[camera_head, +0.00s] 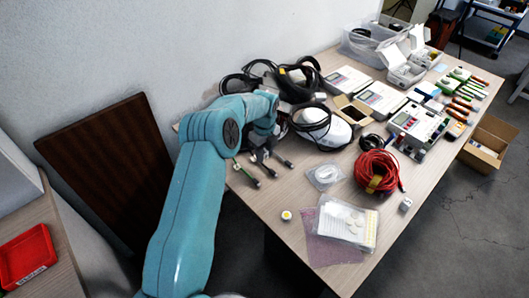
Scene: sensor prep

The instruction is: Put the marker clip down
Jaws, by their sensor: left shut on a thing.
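My left gripper (268,170) reaches in over the left part of the long wooden table (265,200), with my teal arm behind it. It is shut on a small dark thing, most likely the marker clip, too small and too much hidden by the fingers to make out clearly. Thin dark pieces with a bit of green (246,174) show just left of the fingers; I cannot tell whether they touch the gripper. My right gripper is not in view.
A white round device (325,132) and black cables (300,80) lie behind the gripper. A red cable coil (377,170), a clear bag (324,176), a small yellow-white disc (286,215) and a clear case (347,222) lie to the right. Bare tabletop shows near the front-left edge.

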